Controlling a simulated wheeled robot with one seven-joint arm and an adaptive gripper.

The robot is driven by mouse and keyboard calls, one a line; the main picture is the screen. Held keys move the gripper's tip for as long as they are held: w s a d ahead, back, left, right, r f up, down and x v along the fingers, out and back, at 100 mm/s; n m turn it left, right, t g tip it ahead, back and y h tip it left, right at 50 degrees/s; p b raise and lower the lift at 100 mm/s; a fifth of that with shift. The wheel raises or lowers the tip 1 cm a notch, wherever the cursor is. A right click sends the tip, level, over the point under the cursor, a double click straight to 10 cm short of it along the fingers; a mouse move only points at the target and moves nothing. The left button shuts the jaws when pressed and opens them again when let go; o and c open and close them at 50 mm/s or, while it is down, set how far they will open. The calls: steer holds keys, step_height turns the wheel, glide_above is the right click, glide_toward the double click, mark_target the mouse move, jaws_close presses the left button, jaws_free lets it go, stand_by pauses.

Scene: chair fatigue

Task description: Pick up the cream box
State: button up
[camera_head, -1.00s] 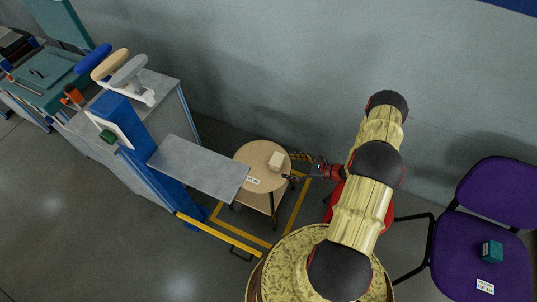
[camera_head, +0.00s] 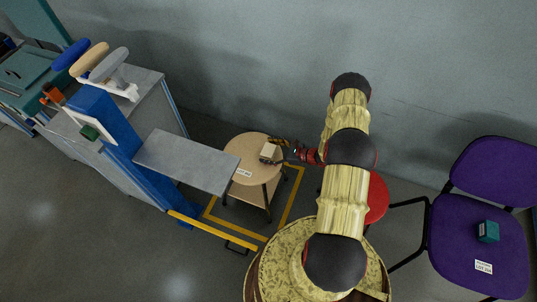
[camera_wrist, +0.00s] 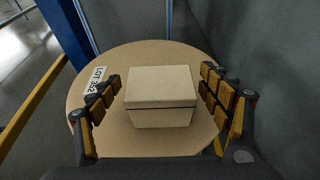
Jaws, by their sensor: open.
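The cream box (camera_head: 268,151) sits on a round wooden-topped stool (camera_head: 240,148). In the wrist view the box (camera_wrist: 160,98) stands upright with its lid edge showing, near the middle of the round top (camera_wrist: 128,58). My gripper (camera_head: 277,151) reaches in from the right at the height of the box. In the wrist view my gripper (camera_wrist: 162,92) is open, with one finger on each side of the box. A gap shows between the left finger and the box, and a narrower one at the right finger. The box rests on the top.
A label (camera_wrist: 95,79) lies on the round top, left of the box. A grey plate (camera_head: 187,161) on a blue post (camera_head: 140,155) stands close at left. A purple chair (camera_head: 480,245) holding a teal box (camera_head: 488,231) is at right. A grey wall is behind.

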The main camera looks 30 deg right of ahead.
steer(key=shift+c, duration=0.7)
steer(key=c, duration=1.1)
steer(key=shift+c, duration=0.5)
